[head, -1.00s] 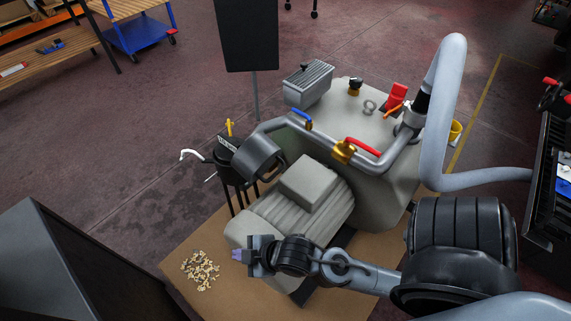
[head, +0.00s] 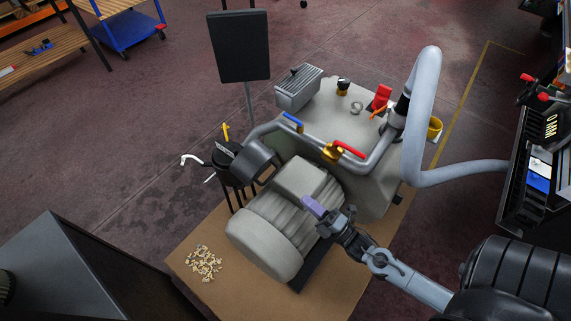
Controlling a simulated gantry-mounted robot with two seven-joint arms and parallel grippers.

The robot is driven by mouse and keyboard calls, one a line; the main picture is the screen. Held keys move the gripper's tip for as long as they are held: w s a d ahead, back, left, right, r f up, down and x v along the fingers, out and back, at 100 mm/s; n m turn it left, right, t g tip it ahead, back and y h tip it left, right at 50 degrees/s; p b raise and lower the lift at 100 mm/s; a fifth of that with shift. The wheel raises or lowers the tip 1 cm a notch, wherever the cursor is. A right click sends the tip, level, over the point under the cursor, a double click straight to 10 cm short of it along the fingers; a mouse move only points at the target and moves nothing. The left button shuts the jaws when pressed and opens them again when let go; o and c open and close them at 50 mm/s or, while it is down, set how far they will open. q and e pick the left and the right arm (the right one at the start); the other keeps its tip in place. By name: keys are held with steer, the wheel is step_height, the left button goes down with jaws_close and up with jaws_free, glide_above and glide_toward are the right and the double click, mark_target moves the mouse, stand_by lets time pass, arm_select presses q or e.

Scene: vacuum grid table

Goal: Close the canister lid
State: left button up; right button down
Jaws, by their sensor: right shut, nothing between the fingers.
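A black canister (head: 232,172) stands on thin dark legs left of the grey pump. It has a yellow lever (head: 226,132) on top and a white hooked handle (head: 192,160) at its left. A dark grey cylinder (head: 254,154) on the pipe is beside it. I cannot tell which part is the lid or whether it is open. My right gripper (head: 314,207), with purple fingertips, is shut and empty. In the picture it overlaps the ribbed motor (head: 272,228), right of and below the canister; contact is unclear. My left gripper is out of view.
The pump body (head: 371,175) carries a pipe with a blue lever (head: 292,119) and a red lever (head: 349,149). A thick grey hose (head: 424,100) arches at the right. A pale pile of bits (head: 204,263) lies on the brown board (head: 232,290). A dark box (head: 80,275) fills the lower left.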

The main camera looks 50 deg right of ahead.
mark_target(265, 164)
steer(key=b+x, duration=0.4)
steer(key=x, duration=0.9)
steer(key=shift+w+r, duration=0.45)
steer(key=shift+w, duration=0.15)
